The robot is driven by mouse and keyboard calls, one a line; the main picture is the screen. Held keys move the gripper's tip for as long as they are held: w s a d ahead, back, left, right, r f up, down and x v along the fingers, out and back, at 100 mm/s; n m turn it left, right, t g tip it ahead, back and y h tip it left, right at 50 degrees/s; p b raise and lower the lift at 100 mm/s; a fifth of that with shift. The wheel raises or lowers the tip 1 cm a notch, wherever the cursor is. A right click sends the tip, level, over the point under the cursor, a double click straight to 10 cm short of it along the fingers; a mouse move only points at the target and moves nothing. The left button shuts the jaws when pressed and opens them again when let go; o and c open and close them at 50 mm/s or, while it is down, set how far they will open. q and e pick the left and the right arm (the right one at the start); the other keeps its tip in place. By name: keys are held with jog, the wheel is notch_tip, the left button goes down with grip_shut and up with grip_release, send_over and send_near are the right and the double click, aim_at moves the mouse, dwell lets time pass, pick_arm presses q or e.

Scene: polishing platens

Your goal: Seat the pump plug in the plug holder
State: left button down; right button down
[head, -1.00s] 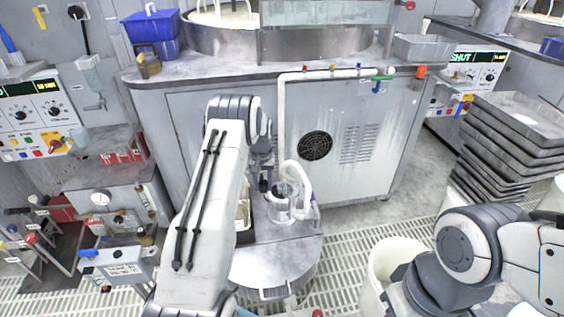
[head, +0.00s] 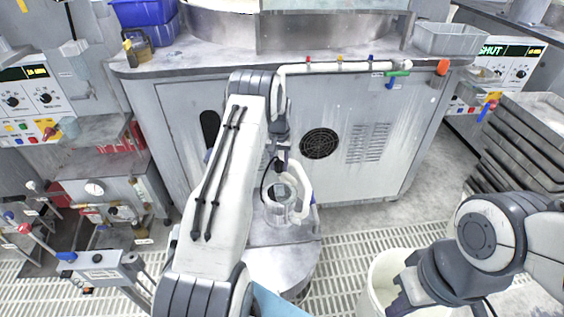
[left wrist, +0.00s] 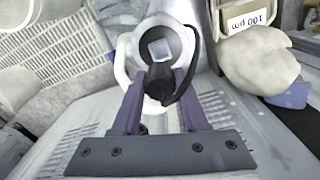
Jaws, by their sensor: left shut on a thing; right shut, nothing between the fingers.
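My left gripper (left wrist: 160,84) is shut on the black pump plug (left wrist: 158,80), which has a black cable looping beside it in the left wrist view. In the head view the left gripper (head: 282,158) hangs just above and behind a clear round vessel (head: 280,211) with a thick white hose, standing on a round grey stand. In the left wrist view a round opening with a pale square lies beyond the plug; whether they touch I cannot tell. I cannot make out the plug holder for certain. My right gripper (head: 397,300) is shut and empty near the white bucket.
The white bucket (head: 379,280) stands on the grated floor. The grey cabinet (head: 355,175) with a vent closes off the back. Stacked grey trays (head: 535,140) stand at the right, and valves and gauge boxes (head: 100,205) at the left. A "100 µm" label (left wrist: 248,20) shows in the wrist view.

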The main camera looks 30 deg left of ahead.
aim_at(279, 175)
dwell(0.3)
pick_arm(q)
jog(key=shift+f+b, duration=1.4)
jog(key=shift+f, duration=1.5)
jog(key=shift+f+b, duration=1)
jog(key=shift+f, duration=0.7)
jog(key=shift+c, duration=1.8)
grip_release()
jog(key=shift+r, duration=0.1)
notch_tip(279, 175, up, 10)
jog(key=shift+r+p, duration=0.15)
jog(key=shift+p, duration=0.4)
